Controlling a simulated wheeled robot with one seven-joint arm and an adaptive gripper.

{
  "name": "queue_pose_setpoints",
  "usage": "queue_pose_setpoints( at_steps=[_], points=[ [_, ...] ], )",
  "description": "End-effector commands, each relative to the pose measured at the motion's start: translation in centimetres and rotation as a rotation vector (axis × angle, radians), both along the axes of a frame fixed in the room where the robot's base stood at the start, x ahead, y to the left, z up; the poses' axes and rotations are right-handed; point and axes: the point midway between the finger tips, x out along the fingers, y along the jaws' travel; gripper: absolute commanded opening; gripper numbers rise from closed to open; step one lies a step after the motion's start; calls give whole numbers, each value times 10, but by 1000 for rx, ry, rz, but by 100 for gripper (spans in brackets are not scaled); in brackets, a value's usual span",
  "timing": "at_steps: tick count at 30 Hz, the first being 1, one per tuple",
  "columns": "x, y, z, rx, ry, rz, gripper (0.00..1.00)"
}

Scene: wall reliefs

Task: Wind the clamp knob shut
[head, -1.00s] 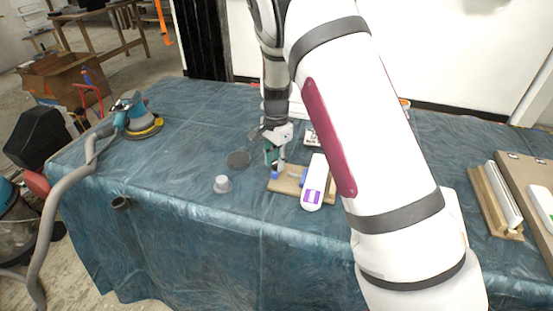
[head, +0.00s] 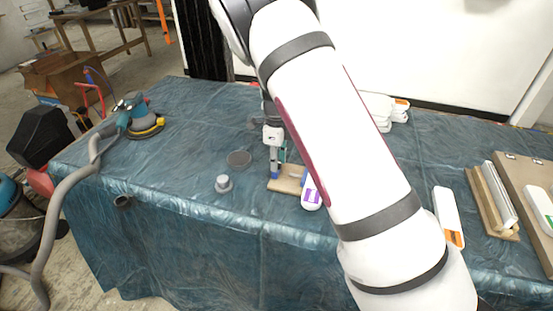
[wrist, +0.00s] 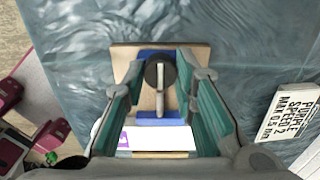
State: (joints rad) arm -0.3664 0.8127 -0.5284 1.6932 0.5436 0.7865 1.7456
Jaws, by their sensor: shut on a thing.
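The clamp is blue and stands on a small wooden board (head: 284,184) on the cloth-covered table; its blue body (wrist: 158,54) shows in the wrist view. Its round dark knob (wrist: 160,71) has a pale bar running toward the bottom of the picture. My gripper (wrist: 161,75) has its green-padded fingers on both sides of the knob and is shut on it. In the head view my gripper (head: 274,158) points down over the board. The knob itself is hidden there by the fingers.
A white item with a purple label (head: 310,196) lies beside the board, partly behind my arm. A grey cup (head: 223,183) and dark disc (head: 238,159) lie to the left. A sander (head: 140,118) stands far left.

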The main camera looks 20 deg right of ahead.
Motion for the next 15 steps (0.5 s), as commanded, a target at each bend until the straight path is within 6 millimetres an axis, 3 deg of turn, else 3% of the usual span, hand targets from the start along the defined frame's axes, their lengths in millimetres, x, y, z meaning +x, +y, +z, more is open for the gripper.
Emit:
queue_pose_setpoints(
  at_steps=[15],
  points=[
    [0, 0, 0, -2, -2, -488, 0]
  ],
)
